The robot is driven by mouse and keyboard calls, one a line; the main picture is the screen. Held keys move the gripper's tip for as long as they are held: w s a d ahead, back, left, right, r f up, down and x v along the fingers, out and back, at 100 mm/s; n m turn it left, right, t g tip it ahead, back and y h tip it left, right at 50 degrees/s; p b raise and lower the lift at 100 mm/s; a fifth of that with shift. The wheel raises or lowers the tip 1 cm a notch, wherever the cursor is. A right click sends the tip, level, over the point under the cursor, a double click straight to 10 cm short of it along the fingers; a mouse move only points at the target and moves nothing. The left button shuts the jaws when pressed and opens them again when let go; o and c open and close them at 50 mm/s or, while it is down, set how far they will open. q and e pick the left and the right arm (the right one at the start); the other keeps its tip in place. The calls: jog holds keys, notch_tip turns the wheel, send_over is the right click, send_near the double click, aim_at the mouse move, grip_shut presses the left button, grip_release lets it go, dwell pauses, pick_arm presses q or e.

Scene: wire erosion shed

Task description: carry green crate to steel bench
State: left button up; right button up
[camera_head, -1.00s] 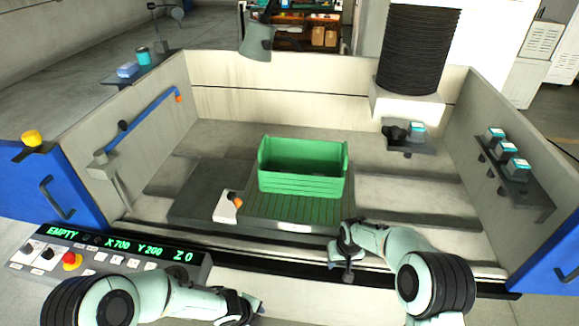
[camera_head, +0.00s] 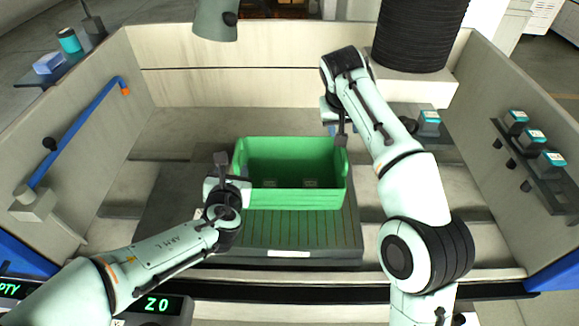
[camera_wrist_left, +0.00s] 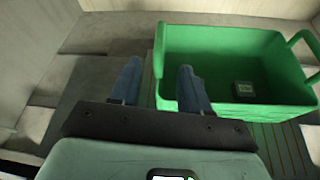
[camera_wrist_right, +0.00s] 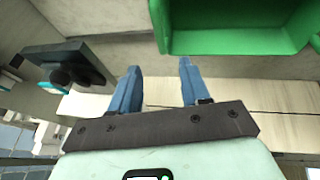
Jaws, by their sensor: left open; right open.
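The green crate (camera_head: 325,197) stands upright on a dark slatted plate (camera_head: 290,228) inside a walled machine tank. It also shows in the left wrist view (camera_wrist_left: 285,113) and at the top of the right wrist view (camera_wrist_right: 240,42). Small boxes lie in it; one (camera_wrist_left: 243,88) shows clearly. My right gripper (camera_head: 341,138) is open and empty by the crate's right end. I cannot make out a steel bench.
Pale tank walls (camera_head: 250,85) enclose the crate. A black bellows column (camera_head: 418,35) stands at the back right, and a grey-green head (camera_head: 215,20) hangs at the back. A blue pipe (camera_head: 75,135) runs along the left. Teal-topped blocks (camera_head: 535,137) sit on the right ledge.

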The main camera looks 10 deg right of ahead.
aim_at(237, 154)
pick_arm(q)
jog(key=x, duration=1.3)
jog(key=shift+f, duration=0.15)
pick_arm(e)
jog(key=x, duration=1.3)
jog(key=shift+f, duration=0.15)
pick_arm(q)
grip_shut()
pick_arm(e)
grip_shut()
